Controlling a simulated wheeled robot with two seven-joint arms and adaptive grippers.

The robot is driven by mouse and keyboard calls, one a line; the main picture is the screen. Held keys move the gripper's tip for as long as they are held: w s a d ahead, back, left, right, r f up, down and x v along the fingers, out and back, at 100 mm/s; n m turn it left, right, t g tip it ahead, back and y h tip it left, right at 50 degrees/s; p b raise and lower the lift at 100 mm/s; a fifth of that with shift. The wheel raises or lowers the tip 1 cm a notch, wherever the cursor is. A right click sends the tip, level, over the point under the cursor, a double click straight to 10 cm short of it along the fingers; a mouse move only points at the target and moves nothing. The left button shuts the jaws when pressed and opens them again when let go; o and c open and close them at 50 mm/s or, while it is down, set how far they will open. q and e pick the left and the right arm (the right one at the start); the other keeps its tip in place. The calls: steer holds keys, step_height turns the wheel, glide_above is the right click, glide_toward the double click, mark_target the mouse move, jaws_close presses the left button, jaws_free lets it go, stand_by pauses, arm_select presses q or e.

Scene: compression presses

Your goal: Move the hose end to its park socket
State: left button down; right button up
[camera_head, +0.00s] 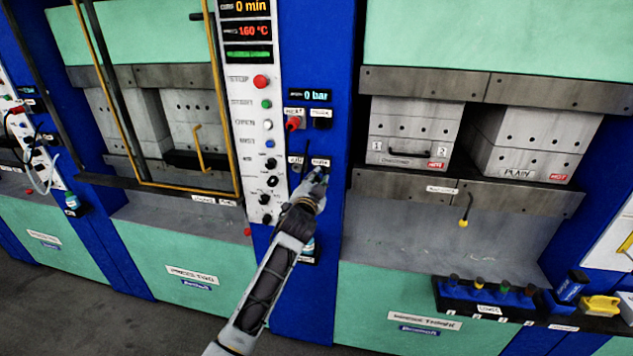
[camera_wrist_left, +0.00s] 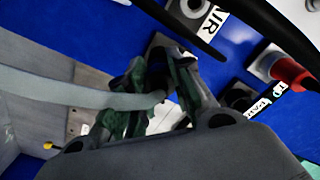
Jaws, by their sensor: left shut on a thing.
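My left gripper (camera_head: 318,180) is at the blue panel between the presses, just below the lower right socket plate (camera_head: 320,162). In the left wrist view its fingers (camera_wrist_left: 160,95) are closed together on the hose end, which is mostly hidden between them. A pale grey hose (camera_wrist_left: 70,90) runs from the left into the fingers. A dark socket plate (camera_wrist_left: 160,45) shows just behind the fingertips. I cannot tell whether the hose end touches it or sits in it. The socket labelled AIR (camera_wrist_left: 190,8) is beside it and looks empty. My right gripper is not in view.
A red plug (camera_head: 293,123) sits in the upper left socket, with a dark socket (camera_head: 322,123) beside it. A black cable (camera_wrist_left: 180,25) crosses near the fingers. The button panel (camera_head: 258,130) is left; a press with hot moulds (camera_head: 415,130) is right.

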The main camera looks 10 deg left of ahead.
arm_select(q)
steer(key=shift+w, duration=1)
stand_by(0.3)
steer(key=c, duration=1.2)
jaws_free()
steer(key=shift+s, duration=0.1)
steer(key=s, duration=1.1)
steer(key=shift+s+a, duration=0.2)
steer(key=shift+s, duration=0.15)
